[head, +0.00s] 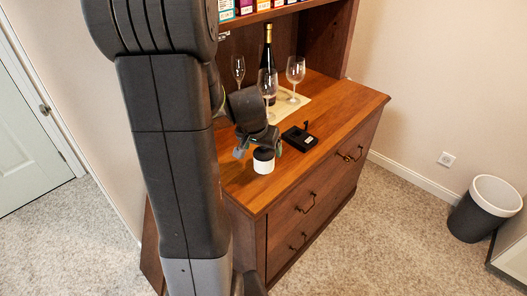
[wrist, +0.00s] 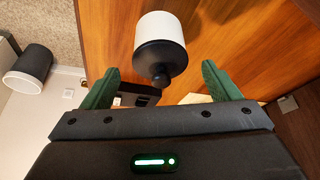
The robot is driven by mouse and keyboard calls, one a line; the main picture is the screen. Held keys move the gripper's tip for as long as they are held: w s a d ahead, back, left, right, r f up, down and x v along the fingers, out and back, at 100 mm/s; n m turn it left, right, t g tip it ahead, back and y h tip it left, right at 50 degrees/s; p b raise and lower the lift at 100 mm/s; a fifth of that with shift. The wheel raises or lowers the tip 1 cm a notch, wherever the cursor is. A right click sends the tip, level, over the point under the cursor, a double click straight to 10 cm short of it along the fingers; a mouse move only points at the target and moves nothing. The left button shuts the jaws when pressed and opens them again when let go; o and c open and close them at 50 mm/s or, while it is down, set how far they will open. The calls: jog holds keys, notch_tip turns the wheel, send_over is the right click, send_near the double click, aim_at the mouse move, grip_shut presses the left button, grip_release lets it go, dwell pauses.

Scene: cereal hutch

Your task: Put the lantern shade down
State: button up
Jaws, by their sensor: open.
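The lantern shade (head: 264,164), a white cylinder with a black cap and knob, appears to stand upright on the wooden counter near its front left. My gripper (head: 259,149) is just above it. In the wrist view the shade (wrist: 160,28) lies ahead of the spread green fingers (wrist: 160,72), its black knob pointing back between them. The fingers are open, with a gap on both sides, and hold nothing. The head view partly hides the shade's top behind my gripper.
A black square stand (head: 299,138) with an upright post is just right of the shade. Behind are a dark bottle (head: 268,48) and several glasses, some on a pale mat (head: 291,110). The counter's (head: 340,105) right part is clear. A bin (head: 485,208) stands on the floor.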

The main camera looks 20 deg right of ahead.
aim_at(263, 153)
jog(key=v, duration=0.7)
jog(key=shift+p, duration=0.3)
jog(key=b+x, duration=0.1)
jog(key=x, duration=1.1)
jog(key=shift+f+b, duration=0.2)
jog(key=shift+b, duration=0.15)
jog(key=shift+r+p, duration=0.4)
jog(key=shift+r, duration=1.3)
